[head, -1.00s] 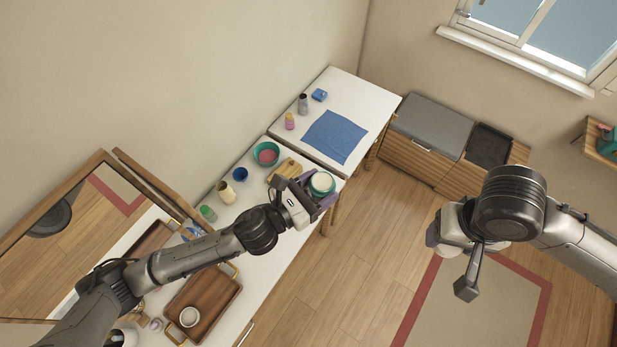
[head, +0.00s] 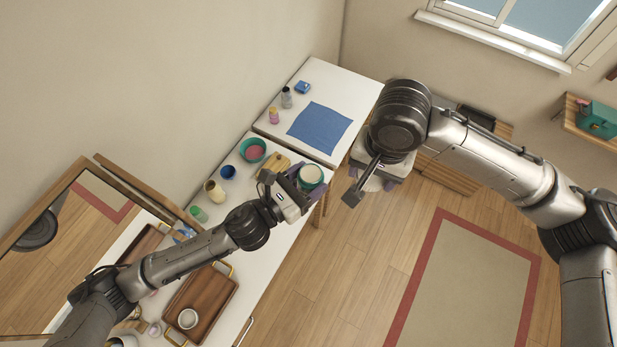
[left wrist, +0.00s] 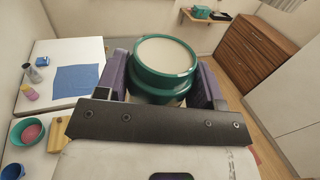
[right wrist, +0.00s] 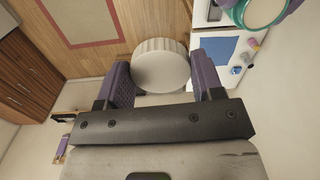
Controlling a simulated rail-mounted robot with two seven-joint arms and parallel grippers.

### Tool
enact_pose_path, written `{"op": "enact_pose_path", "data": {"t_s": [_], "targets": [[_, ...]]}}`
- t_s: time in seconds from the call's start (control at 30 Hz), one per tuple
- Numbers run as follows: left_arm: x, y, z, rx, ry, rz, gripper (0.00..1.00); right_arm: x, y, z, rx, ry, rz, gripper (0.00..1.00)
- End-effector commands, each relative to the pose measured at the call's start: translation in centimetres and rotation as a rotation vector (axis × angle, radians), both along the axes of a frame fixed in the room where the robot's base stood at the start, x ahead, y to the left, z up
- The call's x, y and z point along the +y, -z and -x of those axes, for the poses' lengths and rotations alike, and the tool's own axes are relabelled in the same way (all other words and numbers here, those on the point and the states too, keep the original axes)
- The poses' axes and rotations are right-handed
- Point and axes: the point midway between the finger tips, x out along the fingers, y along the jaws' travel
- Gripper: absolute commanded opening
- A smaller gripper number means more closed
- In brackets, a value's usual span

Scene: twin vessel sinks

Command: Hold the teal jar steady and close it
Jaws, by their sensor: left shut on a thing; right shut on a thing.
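The teal jar (head: 311,175) is held upright in my left gripper (head: 308,187), near the counter's right end. The left wrist view shows the jar (left wrist: 160,88) between the purple fingers, its round top open and pale inside. My right gripper (head: 373,183) is to the right of the jar, apart from it. The right wrist view shows a white ribbed lid (right wrist: 160,66) clamped between its fingers. The jar's rim (right wrist: 238,14) shows at the upper right of the right wrist view, clear of the lid.
The counter carries a teal bowl (head: 253,150), a blue cup (head: 228,172), a cream jug (head: 214,190), a wooden board (head: 274,161) and a wooden tray (head: 207,296). A blue cloth (head: 320,126) lies on the far table. Open floor lies to the right.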

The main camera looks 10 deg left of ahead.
Motion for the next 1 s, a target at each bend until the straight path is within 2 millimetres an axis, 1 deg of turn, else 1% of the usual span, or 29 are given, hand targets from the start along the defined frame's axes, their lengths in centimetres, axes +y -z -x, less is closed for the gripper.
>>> {"op": "enact_pose_path", "data": {"t_s": [0.03,0.1,0.2,0.3,0.4,0.5,0.6,1.0], "targets": [[0.0,-0.1,0.0,-0.001,0.000,0.001,0.19,1.9,-0.3,-0.4,0.000,0.022,0.000,0.39],[0.0,-0.1,0.0,-0.001,0.000,0.001,0.19,4.0,-0.7,-0.9,0.001,0.061,0.003,0.39],[0.0,-0.1,0.0,-0.002,0.000,0.001,0.19,6.6,-1.1,-1.3,0.001,0.110,0.008,0.39],[0.0,-0.1,0.0,-0.001,0.000,0.001,0.19,8.6,-1.5,-1.5,0.000,0.148,0.013,0.39],[0.0,-0.1,0.0,-0.002,0.000,0.001,0.19,10.2,-1.7,-1.5,0.000,0.176,0.017,0.39],[0.0,-0.1,0.0,-0.002,0.000,0.001,0.19,11.1,-1.9,-1.5,-0.001,0.195,0.021,0.39],[0.0,-0.1,0.0,-0.002,0.000,0.001,0.19,11.6,-2.0,-1.5,-0.003,0.206,0.024,0.39],[0.0,-0.1,0.0,-0.002,0.000,0.001,0.19,11.8,-2.0,-1.5,-0.003,0.209,0.024,0.39]]}}
